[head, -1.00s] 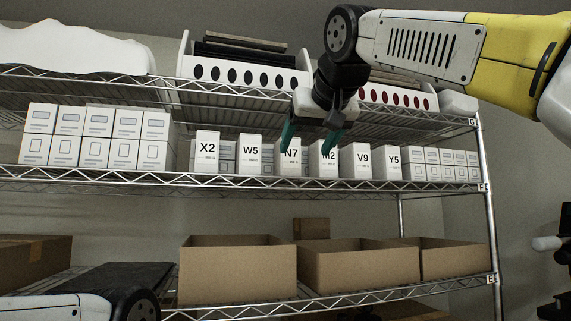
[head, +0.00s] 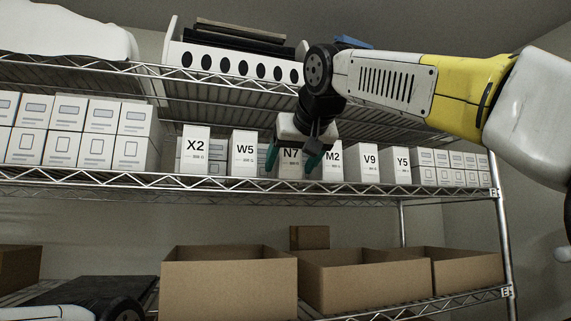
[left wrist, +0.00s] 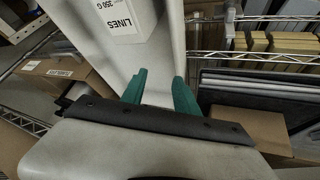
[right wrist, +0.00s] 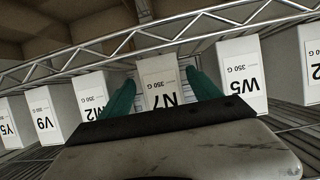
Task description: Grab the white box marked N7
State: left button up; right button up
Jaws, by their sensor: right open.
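The white box marked N7 (head: 291,157) stands upright on the middle shelf, between the W5 box (head: 243,155) and the M2 box (head: 333,160). My right gripper (head: 292,162) is open in front of it, with its green fingers spread to the box's two sides. In the right wrist view the N7 box (right wrist: 160,78) shows upside down between the open fingers (right wrist: 162,90). I cannot tell whether the fingers touch it. My left gripper (left wrist: 158,90) shows only in the left wrist view, its green fingers apart with nothing seen held.
X2 (head: 196,152), V9 (head: 370,165) and Y5 (head: 402,167) boxes stand in the same row, with more white boxes at both ends. The upper shelf (head: 230,95) is close above my right gripper. Open cardboard boxes (head: 228,287) stand on the shelf below.

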jog(key=x, duration=0.4)
jog(key=shift+s+a, duration=0.1)
grip_shut()
jog(key=shift+s+r, duration=0.1)
